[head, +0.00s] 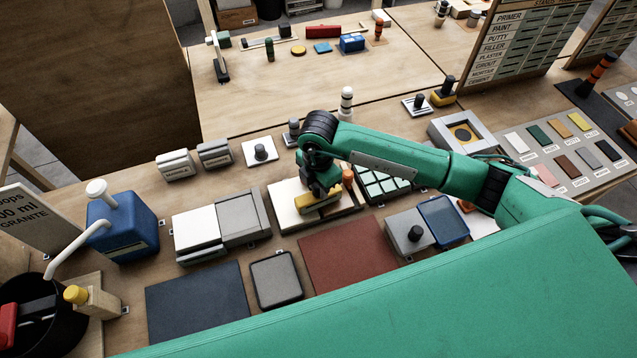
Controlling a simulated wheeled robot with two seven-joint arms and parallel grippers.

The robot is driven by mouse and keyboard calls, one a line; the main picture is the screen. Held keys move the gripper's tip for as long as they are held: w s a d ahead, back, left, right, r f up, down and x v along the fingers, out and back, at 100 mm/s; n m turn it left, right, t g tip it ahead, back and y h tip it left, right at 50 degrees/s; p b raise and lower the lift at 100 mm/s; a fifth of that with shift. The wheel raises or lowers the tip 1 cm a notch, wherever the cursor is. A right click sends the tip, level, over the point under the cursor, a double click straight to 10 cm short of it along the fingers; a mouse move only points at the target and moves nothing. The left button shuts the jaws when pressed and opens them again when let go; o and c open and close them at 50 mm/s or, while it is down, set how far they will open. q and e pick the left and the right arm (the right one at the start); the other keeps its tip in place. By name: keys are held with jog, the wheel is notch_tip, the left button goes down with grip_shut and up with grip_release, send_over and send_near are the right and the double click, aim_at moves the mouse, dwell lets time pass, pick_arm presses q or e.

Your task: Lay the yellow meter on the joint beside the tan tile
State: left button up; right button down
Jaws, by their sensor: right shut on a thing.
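My right gripper (318,192) is shut on the yellow meter (316,205), a small yellow block. The gripper points down over a low pale cream and tan tile piece (287,213) in the middle of the bench. The meter is over this piece or resting on it; I cannot tell which. The gripper and meter hide its middle, so the joint and the tan tile's edge are not clear. My left gripper is not in view.
A white and grey tile pair (200,228) lies to the left. A dark red mat (348,255) lies in front. An orange-topped peg (347,176) and a green tile tray (383,186) stand close on the right.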

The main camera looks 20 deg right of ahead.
jog(key=shift+f+b, duration=0.4)
jog(key=shift+f, duration=0.05)
dwell(0.6)
jog(key=c, duration=1)
grip_release()
jog(key=shift+c, duration=0.2)
notch_tip(320, 180, up, 14)
jog(key=b, duration=0.3)
jog(key=shift+f, duration=0.1)
